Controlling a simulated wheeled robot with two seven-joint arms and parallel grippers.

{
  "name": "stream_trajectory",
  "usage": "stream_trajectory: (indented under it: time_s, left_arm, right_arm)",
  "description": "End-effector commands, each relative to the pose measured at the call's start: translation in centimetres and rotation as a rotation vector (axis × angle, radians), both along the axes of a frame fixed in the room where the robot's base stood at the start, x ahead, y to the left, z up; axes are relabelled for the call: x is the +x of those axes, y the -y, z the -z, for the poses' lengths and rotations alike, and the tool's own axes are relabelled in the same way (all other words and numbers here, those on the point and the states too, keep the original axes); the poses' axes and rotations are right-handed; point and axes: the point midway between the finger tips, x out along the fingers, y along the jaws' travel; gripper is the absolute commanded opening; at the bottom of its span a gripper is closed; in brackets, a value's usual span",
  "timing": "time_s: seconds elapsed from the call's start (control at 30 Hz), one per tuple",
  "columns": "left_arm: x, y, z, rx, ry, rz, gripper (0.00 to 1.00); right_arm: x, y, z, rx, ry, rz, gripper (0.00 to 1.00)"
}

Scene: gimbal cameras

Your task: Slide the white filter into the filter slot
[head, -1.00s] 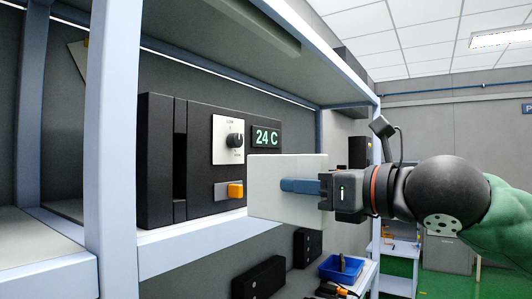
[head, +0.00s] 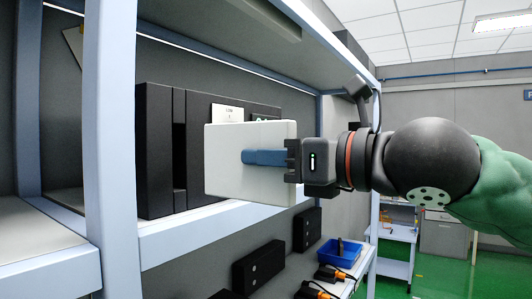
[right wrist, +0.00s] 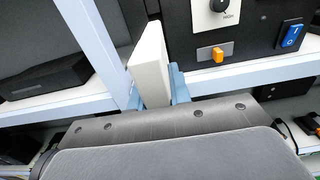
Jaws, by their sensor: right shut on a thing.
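The white filter (head: 222,150) is a flat square plate held upright in front of the black unit in the head view. My right gripper (head: 262,157) has blue fingers and is shut on the filter. In the right wrist view the filter (right wrist: 151,62) shows edge-on between the blue fingers. The filter slot (head: 179,140) appears to be the tall dark vertical gap near the left end of the black unit (head: 154,150). The filter's left edge is to the right of this gap in the head view. The filter covers much of the unit's front. My left gripper is not in view.
The unit stands on a shelf with a pale blue front rail (head: 180,238) and an upright post (head: 110,130) left of it. An orange switch (right wrist: 217,54) and a knob (right wrist: 219,5) are on its front. Below are a blue bin (head: 340,253) and dark boxes.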

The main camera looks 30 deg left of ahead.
Motion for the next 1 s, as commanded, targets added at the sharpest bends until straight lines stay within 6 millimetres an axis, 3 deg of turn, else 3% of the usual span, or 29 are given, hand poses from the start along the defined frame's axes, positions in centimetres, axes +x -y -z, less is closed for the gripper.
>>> stream_trajectory:
  time_s: [0.2, 0.6, 1.0]
  left_arm:
    - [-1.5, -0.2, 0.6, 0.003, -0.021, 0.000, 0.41]
    - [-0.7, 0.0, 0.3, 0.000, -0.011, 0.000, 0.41]
    - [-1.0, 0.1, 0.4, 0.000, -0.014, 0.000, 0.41]
  right_arm:
    - [0.2, -1.8, 0.0, -0.001, -0.001, 0.000, 0.00]
    - [0.4, -4.8, 0.0, 0.000, 0.000, 0.000, 0.00]
    - [0.5, -5.8, 0.0, 0.000, 0.000, 0.000, 0.00]
